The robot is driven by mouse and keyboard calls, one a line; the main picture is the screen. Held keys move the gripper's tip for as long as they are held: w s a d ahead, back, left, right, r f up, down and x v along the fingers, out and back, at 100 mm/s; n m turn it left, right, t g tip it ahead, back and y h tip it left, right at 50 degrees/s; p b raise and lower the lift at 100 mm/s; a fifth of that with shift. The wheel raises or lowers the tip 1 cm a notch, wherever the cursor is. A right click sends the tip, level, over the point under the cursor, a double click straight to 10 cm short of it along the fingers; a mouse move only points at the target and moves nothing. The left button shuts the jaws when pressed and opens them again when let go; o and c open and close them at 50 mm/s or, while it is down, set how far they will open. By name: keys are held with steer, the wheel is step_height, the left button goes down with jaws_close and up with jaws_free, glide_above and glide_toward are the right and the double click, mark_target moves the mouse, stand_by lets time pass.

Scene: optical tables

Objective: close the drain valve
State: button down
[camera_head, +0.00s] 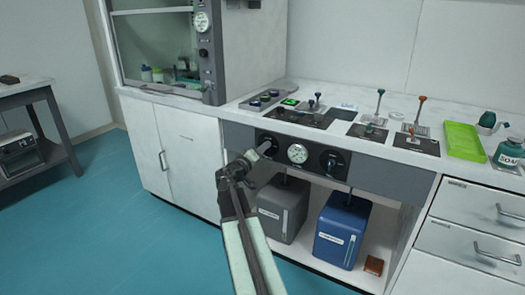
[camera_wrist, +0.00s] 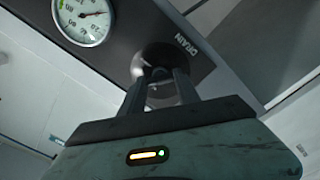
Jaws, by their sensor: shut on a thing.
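The drain valve (camera_head: 268,141) is a dark round knob on the grey front panel under the counter, left of a white gauge. In the wrist view the valve (camera_wrist: 155,56) sits beside the printed word DRAIN. My gripper (camera_head: 264,151) reaches it from the front. In the wrist view the two fingers of my gripper (camera_wrist: 160,78) are shut on the valve's handle, one on each side. The fingers hide part of the handle, so its exact angle is hard to tell.
The gauge (camera_head: 297,153) and a second black knob (camera_head: 332,163) are right of the valve. A grey container (camera_head: 283,208) and a blue container (camera_head: 342,228) stand below. Upright levers (camera_head: 418,108) and a green tray (camera_head: 463,141) are on the counter (camera_head: 330,100).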

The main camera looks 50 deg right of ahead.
steer(key=shift+n, duration=3.6)
steer(key=c, duration=0.9)
jaws_free()
steer(key=shift+a, duration=0.1)
steer(key=v, duration=0.7)
steer(key=shift+a, duration=0.35)
